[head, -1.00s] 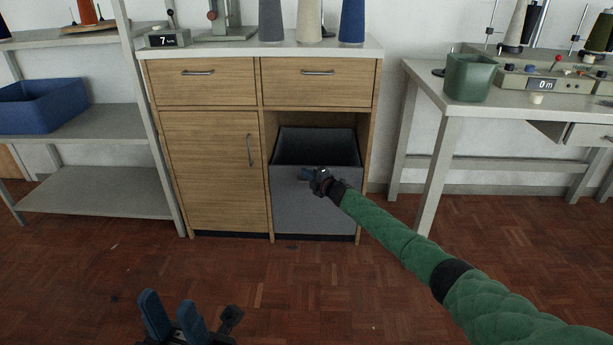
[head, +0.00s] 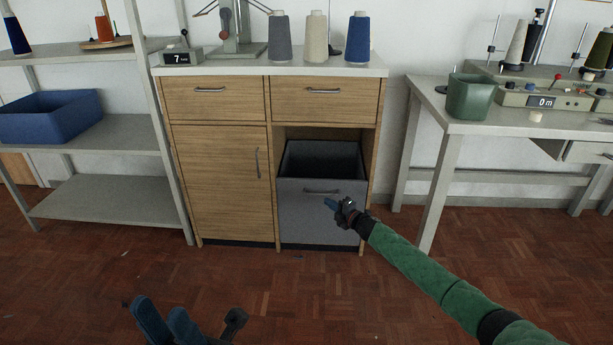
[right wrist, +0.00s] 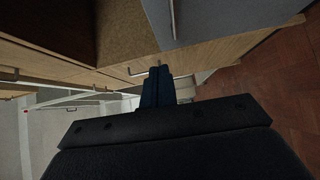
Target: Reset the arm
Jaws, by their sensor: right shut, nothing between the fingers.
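My right gripper (head: 331,204) is shut and empty, at the end of the green-sleeved arm, in front of the grey bin drawer (head: 300,225). It appears just below and right of the drawer's handle (head: 321,191); the head view does not show how far apart they are. The drawer stands out from the cabinet (head: 220,185) and its dark inside shows. In the right wrist view the closed fingers (right wrist: 159,72) hold nothing, with wooden cabinet fronts beyond them. My left gripper (head: 162,305) is low over the floor at the bottom edge, its two blue fingers apart, empty.
A grey shelf (head: 110,195) with a blue bin (head: 50,118) stands on the left. A table (head: 445,160) with a green bin (head: 470,97) stands on the right. Thread cones (head: 316,40) stand on the cabinet top.

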